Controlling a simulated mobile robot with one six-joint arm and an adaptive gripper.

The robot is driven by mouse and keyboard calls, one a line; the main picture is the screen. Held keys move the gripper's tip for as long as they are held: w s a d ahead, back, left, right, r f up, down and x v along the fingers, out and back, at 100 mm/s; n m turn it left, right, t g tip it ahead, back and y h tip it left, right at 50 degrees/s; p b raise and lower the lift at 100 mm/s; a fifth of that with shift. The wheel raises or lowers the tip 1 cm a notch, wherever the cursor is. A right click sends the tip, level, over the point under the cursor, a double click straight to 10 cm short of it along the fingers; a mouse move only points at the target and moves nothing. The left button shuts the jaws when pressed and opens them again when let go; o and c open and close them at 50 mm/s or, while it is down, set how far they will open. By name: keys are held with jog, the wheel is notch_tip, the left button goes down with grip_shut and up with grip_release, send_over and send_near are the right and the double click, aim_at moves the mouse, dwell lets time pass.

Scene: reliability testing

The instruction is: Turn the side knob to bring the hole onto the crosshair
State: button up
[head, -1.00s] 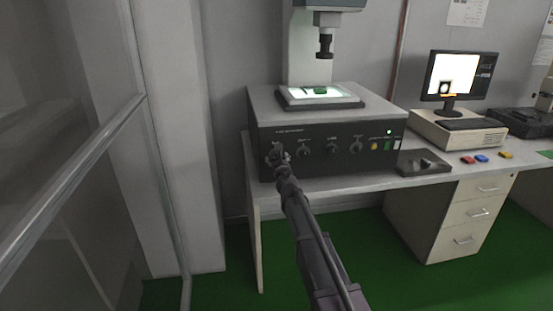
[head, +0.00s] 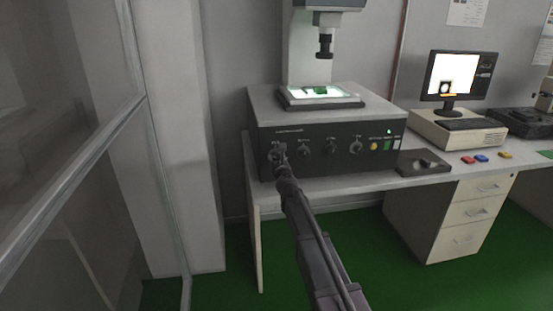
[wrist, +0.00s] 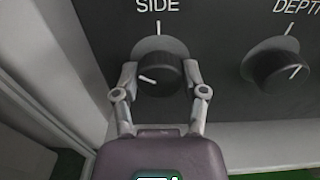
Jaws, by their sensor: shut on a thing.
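The side knob (wrist: 158,75) is black with a white pointer line and sits under the label "SIDE" in the wrist view. In the head view my gripper (head: 277,155) is at the left end of the machine's front panel and hides most of the knob. The lit stage (head: 320,92) on top carries a green part. The monitor (head: 459,77) shows a white picture with a dark shape; the hole and crosshair are too small to make out.
The depth knob (wrist: 276,64) is close to the right of the side knob. More knobs and buttons (head: 374,146) line the panel. A dark tray (head: 424,163) and small coloured blocks (head: 481,158) lie on the table. A glass partition (head: 70,160) stands at the left.

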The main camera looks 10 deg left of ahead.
jog(key=m, duration=1.1)
jog(key=shift+w, duration=0.1)
dwell(0.5)
jog(key=o, duration=1.1)
jog(key=shift+o, duration=0.2)
jog(key=v, duration=1.2)
